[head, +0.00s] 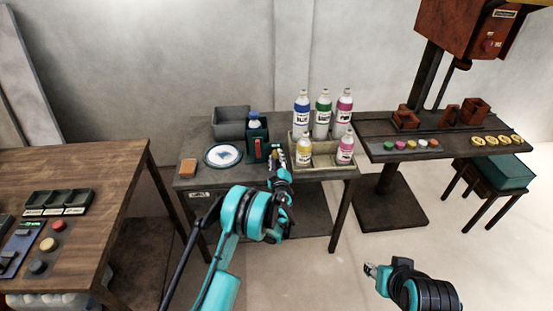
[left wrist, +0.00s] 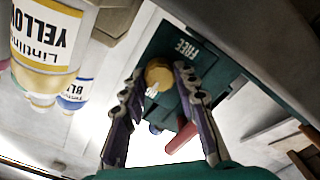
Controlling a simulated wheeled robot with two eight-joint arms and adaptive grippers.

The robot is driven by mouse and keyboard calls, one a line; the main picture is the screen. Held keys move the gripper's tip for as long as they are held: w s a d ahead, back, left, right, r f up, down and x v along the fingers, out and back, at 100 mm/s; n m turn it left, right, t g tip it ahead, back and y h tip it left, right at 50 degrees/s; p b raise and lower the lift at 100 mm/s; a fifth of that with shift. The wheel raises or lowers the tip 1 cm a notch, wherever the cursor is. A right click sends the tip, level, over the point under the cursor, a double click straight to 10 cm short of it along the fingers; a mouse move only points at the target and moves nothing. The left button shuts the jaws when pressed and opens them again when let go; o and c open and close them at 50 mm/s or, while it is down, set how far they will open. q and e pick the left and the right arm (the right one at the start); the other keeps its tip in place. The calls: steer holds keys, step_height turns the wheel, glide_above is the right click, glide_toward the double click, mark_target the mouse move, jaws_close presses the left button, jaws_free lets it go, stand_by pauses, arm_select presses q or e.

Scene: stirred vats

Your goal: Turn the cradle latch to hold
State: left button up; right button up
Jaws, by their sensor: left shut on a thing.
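In the head view my left gripper (head: 276,158) is at the cradle's right side. My right gripper (head: 371,270) is low over the floor, away from the bench; its jaws are too small to read.
A crate (head: 322,161) of colour bottles stands right of the cradle, with the yellow bottle (left wrist: 42,45) close to my left gripper.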

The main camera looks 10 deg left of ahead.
arm_select(q)
steer(key=o, duration=1.2)
steer(key=shift+c, duration=0.2)
steer(key=v, duration=0.7)
steer(key=shift+s, duration=0.3)
steer(key=shift+d, duration=0.15)
